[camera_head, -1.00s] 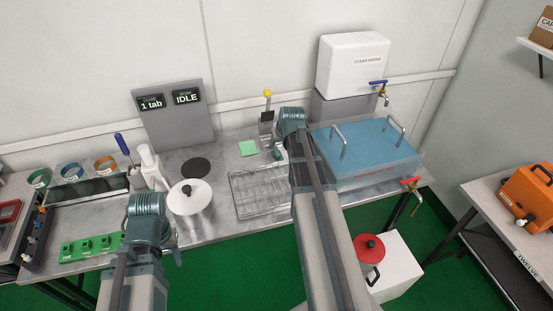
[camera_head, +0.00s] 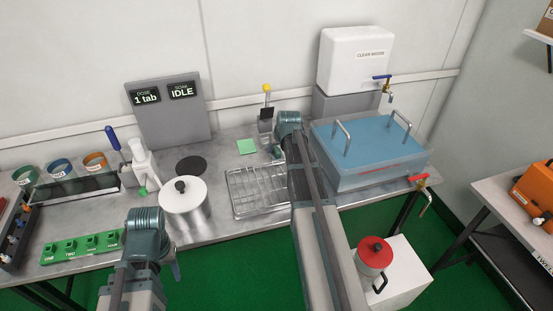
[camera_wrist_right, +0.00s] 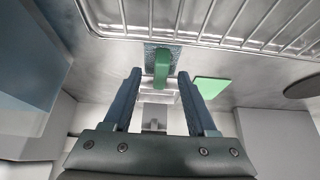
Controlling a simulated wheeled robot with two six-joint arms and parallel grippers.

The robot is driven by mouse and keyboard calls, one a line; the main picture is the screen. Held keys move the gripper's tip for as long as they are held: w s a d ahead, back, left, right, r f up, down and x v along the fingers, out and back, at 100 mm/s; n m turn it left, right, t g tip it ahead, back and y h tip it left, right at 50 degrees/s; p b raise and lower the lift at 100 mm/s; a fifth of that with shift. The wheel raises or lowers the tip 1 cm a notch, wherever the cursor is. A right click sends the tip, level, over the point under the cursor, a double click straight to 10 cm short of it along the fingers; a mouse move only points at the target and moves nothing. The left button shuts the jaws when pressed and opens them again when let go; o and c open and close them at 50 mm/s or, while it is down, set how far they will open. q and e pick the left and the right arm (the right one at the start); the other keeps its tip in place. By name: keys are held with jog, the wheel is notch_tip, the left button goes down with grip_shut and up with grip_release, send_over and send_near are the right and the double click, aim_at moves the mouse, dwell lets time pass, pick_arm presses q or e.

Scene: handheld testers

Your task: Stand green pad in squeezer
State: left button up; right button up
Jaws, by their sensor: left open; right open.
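A flat green square (camera_head: 246,146) lies on the metal bench. It also shows in the right wrist view (camera_wrist_right: 212,88), right of the fingers. A green arched handle (camera_wrist_right: 162,68) on a grey speckled base stands between the right fingertips, apparently not gripped. I cannot tell which of these is the green pad. The likely squeezer, a grey device with a yellow-knobbed lever (camera_head: 267,88), stands at the back of the bench. My right gripper (camera_wrist_right: 158,80) is open above the bench, in front of that device. My left gripper (camera_head: 174,268) is open at the front edge, mostly hidden by its wrist.
A wire rack (camera_head: 260,204) lies left of my right forearm. A lidded steel pot (camera_head: 186,207) and a black disc (camera_head: 191,166) are further left. A covered blue bath (camera_head: 370,150) is on the right. A green holder block (camera_head: 82,247) lies at far left.

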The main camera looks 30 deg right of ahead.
jog(key=shift+b+x, duration=0.35)
jog(key=shift+x, duration=0.5)
pick_arm(q)
jog(key=shift+f, duration=0.7)
pick_arm(e)
jog(key=shift+r, duration=0.1)
grip_shut()
pick_arm(q)
jog(key=shift+r, duration=0.15)
pick_arm(e)
jog(key=shift+r, duration=0.1)
